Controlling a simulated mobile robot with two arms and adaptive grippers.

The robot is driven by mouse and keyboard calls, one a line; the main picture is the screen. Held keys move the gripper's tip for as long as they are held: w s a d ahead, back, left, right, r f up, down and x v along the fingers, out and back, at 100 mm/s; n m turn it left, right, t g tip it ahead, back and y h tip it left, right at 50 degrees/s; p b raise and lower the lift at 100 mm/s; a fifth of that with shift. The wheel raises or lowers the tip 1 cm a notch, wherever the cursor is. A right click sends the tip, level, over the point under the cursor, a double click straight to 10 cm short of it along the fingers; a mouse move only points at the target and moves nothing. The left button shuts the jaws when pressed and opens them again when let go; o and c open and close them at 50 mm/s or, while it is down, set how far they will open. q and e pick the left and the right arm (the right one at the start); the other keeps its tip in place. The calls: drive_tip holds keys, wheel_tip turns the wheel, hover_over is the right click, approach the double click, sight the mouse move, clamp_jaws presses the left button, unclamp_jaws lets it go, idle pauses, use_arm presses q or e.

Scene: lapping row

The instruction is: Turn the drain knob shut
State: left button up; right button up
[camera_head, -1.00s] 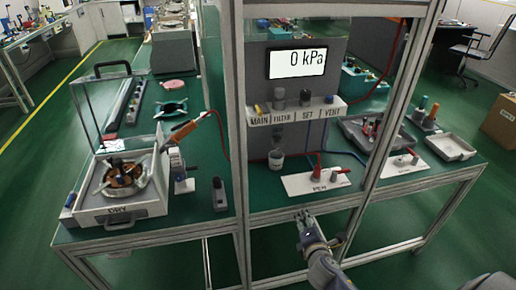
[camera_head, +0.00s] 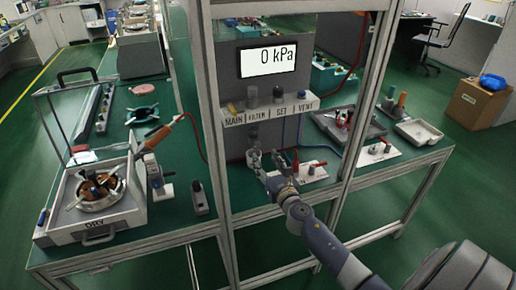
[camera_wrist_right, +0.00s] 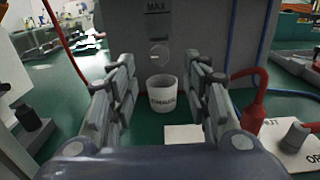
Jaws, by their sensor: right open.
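I cannot make out the drain knob for certain. A small round clear part (camera_wrist_right: 160,52) hangs under the MAX mark in the right wrist view, above a white cup (camera_wrist_right: 161,94) with a dark label. My right gripper (camera_head: 268,161) is at the front of the station near the cup. In the right wrist view its fingers (camera_wrist_right: 162,68) are spread and empty, with the cup beyond and between them. My left gripper is not in view.
A gauge (camera_head: 267,61) reads 0 kPa. A white plate (camera_wrist_right: 285,147) with a red hose and a grey knob lies right of the fingers. Metal frame posts (camera_head: 216,150) stand left and right of the bay.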

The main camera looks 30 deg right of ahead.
sight(257, 146)
drive_tip(key=x, duration=0.7)
drive_tip(key=shift+w+f+b, duration=0.1)
drive_tip(key=shift+w+b, duration=0.2)
drive_tip(key=shift+w, duration=0.05)
drive_tip(key=shift+c, duration=0.3)
clamp_jaws()
